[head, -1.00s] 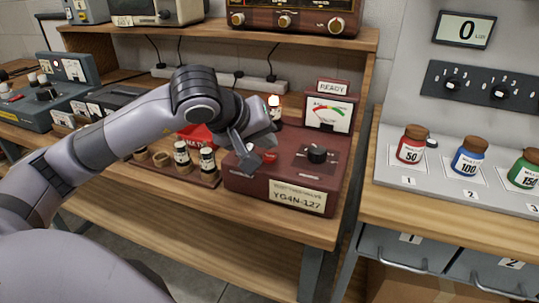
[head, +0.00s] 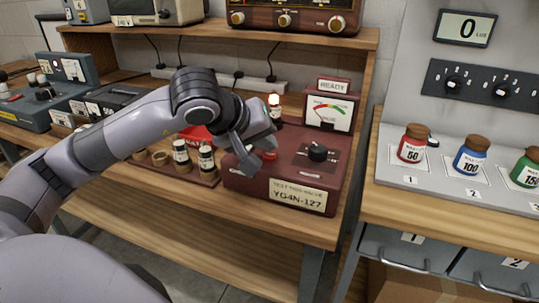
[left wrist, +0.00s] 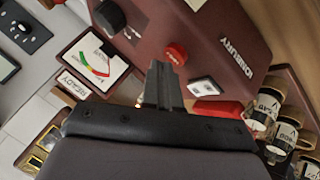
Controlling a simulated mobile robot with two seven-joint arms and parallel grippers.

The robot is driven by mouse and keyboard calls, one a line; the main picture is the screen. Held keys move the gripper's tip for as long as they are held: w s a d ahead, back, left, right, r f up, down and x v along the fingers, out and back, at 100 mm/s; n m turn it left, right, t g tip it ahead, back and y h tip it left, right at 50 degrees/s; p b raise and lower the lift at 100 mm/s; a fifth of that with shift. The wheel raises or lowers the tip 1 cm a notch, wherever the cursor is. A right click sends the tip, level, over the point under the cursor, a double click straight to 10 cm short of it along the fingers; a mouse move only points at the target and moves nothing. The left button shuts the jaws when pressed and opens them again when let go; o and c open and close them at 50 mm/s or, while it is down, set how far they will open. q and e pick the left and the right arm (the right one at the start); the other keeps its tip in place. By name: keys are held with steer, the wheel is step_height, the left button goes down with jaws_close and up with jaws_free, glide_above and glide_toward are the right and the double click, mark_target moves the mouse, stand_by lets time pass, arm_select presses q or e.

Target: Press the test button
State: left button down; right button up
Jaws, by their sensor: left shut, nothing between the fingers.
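The maroon valve tester (head: 287,192) stands on the wooden bench, with a card reading YG4N-127 on its front. The red test button (head: 270,155) is on its top face, partly hidden by my left gripper in the head view. It shows clearly as a round red cap in the left wrist view (left wrist: 176,53). My left gripper (head: 251,166) is shut and empty, just left of the button. In the left wrist view its fingertips (left wrist: 159,68) appear close beside the button; I cannot tell whether they touch. My right gripper is not in view.
A black knob (head: 318,152), a meter (head: 330,111) and a READY sign (head: 333,86) are on the tester. A lit valve (head: 274,102) stands behind the gripper. Labelled valves (head: 206,158) stand in a rack to the left. Jars (head: 413,143) stand on the right counter.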

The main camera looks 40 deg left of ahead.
mark_target(265, 156)
arm_select(q)
steer(key=shift+f+b, duration=0.45)
steer(key=shift+b, duration=0.1)
stand_by(0.5)
steer(key=shift+r, duration=0.1)
steer(key=shift+r+p, duration=0.55)
steer(key=shift+r, duration=0.2)
steer(key=shift+r, duration=0.3)
steer(key=shift+r+p, duration=1.85)
steer(key=shift+r, duration=0.4)
